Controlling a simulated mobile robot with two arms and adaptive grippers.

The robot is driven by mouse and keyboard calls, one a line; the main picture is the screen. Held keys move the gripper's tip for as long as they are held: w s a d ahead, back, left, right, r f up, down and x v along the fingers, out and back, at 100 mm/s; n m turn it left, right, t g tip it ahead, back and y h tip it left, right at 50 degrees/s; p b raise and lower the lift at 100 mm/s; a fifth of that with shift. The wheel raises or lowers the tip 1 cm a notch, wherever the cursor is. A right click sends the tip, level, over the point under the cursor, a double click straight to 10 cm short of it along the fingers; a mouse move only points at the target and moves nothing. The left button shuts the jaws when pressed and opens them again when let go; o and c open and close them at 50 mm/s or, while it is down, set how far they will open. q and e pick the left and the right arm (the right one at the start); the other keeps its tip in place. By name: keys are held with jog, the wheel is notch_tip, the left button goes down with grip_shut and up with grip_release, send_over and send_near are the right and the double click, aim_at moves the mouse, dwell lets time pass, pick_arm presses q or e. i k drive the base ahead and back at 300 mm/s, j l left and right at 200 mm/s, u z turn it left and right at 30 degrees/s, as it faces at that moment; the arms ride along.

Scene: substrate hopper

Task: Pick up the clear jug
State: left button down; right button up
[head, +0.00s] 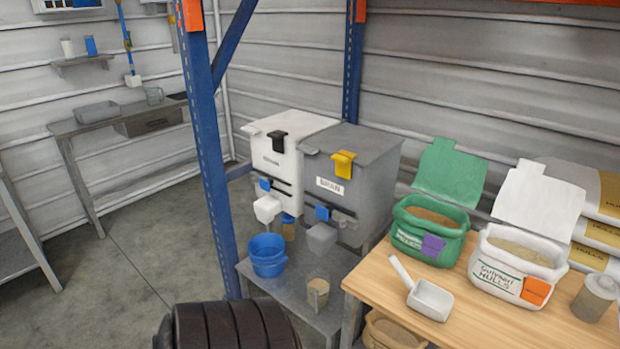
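Neither of my grippers shows in this view.
A blue rack post (206,150) rises between the bench and two hoppers, white (285,160) and grey (365,180). A blue bucket (267,256) stands below them. Concrete floor (140,240) is open at left. A wooden table (465,325) fills the right.

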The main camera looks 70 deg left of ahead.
aim_at(318, 281)
jog(key=u, duration=2.1)
